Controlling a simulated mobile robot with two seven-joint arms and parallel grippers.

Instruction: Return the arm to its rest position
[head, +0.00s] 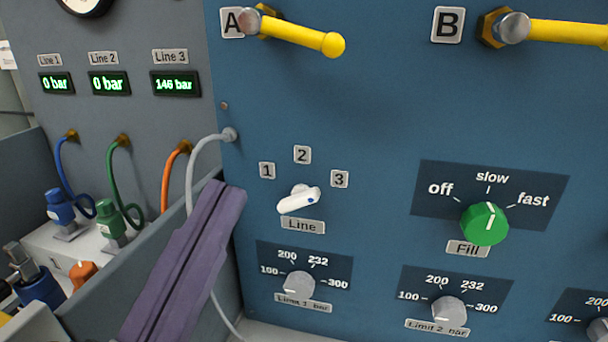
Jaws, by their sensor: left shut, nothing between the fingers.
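My left gripper (226,192) shows as two long purple fingers reaching up from the lower left. The fingers lie together with nothing between them. The fingertips are in front of the left edge of the blue panel (370,110), left of the white Line knob (299,199). The gripper looks apart from the knob. It hides part of a grey hose (192,170). My right gripper is not in view.
Yellow levers A (300,34) and B (560,32) stick out at the top. The green Fill knob (485,223) points near slow. Grey limit knobs (300,285) sit below. A bin wall (110,275) and connectors (60,208) are at left.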

